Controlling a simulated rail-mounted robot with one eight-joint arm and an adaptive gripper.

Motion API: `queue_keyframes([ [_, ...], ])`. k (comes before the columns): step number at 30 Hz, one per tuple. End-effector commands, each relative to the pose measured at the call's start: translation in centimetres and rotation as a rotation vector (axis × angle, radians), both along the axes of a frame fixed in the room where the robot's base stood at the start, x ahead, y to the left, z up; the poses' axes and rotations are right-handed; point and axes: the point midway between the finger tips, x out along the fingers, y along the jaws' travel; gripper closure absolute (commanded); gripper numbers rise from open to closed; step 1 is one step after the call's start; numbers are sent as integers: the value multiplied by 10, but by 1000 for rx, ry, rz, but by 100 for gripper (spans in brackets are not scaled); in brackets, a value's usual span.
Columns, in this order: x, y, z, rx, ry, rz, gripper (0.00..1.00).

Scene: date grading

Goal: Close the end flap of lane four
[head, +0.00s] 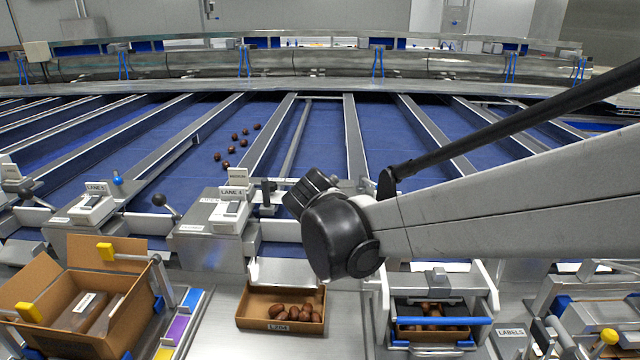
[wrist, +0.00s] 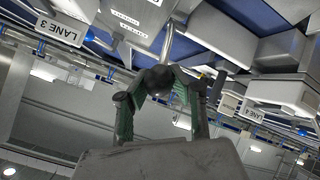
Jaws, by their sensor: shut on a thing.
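The lane four housing (head: 212,235) carries a LANE 4 sign (head: 232,191) in the head view. The sign also shows at the right of the wrist view (wrist: 227,104). A metal plate (head: 285,271) hangs at the lane's front end; I cannot tell whether it is the flap or how far it is shut. In the wrist view my gripper (wrist: 162,100) has its two green-sided fingers closed around a dark round lever knob (wrist: 158,78). The knob's metal rod (wrist: 178,42) runs up beside a white housing. In the head view my wrist hides the fingers and knob.
A carton of dates (head: 262,325) sits below the plate. Another free lever with a ball knob (head: 160,200) stands left of the housing. An open cardboard box (head: 95,250) is at the left. Several dates lie on the blue lane (head: 190,165) behind.

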Motion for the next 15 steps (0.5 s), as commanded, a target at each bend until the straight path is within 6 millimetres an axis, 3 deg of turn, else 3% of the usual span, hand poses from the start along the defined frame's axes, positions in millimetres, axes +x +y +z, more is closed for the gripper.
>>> queue_keyframes([
  [15, -7, -4, -6, -1, 10, -8, 100],
])
